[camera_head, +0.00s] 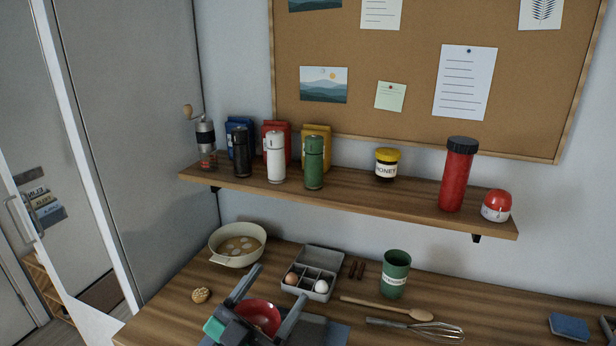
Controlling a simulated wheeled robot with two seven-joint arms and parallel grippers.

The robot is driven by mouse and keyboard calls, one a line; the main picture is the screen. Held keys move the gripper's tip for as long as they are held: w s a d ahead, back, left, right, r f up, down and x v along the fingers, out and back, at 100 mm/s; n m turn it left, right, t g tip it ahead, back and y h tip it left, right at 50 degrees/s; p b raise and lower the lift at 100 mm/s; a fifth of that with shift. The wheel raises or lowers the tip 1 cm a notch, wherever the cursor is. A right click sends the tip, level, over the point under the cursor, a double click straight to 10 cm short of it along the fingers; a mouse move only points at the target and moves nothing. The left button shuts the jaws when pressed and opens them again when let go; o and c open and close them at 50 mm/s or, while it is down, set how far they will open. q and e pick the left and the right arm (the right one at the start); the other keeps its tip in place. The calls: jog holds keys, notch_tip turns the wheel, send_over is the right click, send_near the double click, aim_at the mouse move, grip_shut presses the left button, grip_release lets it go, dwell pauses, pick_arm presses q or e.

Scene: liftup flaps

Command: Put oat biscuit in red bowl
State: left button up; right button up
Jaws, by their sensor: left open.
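The oat biscuit (201,295), round and golden brown, lies on the wooden counter at the lower left. The red bowl (262,316) sits near the front edge of the view, to the right of the biscuit. My left gripper (282,284) is open, its two grey fingers spread on either side of the bowl in the picture. The fingers and gripper body hide part of the bowl. I see nothing held between the fingers. My right gripper is not in view.
A cream pot (238,258) stands behind the biscuit. A grey egg tray (323,258), green canister (396,275), wooden spoon (385,307) and whisk (420,328) lie beyond and right. A wooden shelf (350,196) with bottles and jars overhangs the counter's back.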

pick_arm(q)
jog(key=s+a+f+n+g+y, duration=0.1)
jog(key=a+f+n+g+y, duration=0.3)
jog(key=a+f+n+y, duration=0.95)
jog(key=s+a+f+m+g+y, duration=0.1)
jog(key=s+a+f+m+g, duration=0.1)
jog(key=s+f+g, duration=0.55)
jog(key=s+a+f+m+g+y, duration=0.1)
jog(key=s+a+f+m+g, duration=0.15)
jog(key=s+f, duration=0.85)
notch_tip(320, 180, down, 30)
jog(key=s+f+g, duration=0.1)
jog(key=s+g, duration=0.1)
jog(key=s+a+f+g, duration=0.1)
jog(key=s+a+f, duration=0.1)
jog(key=s+f, duration=1.7)
jog(key=shift+s+a+f+m+g, duration=0.15)
jog(key=shift+a+m+g, duration=0.15)
jog(key=shift+m, duration=0.1)
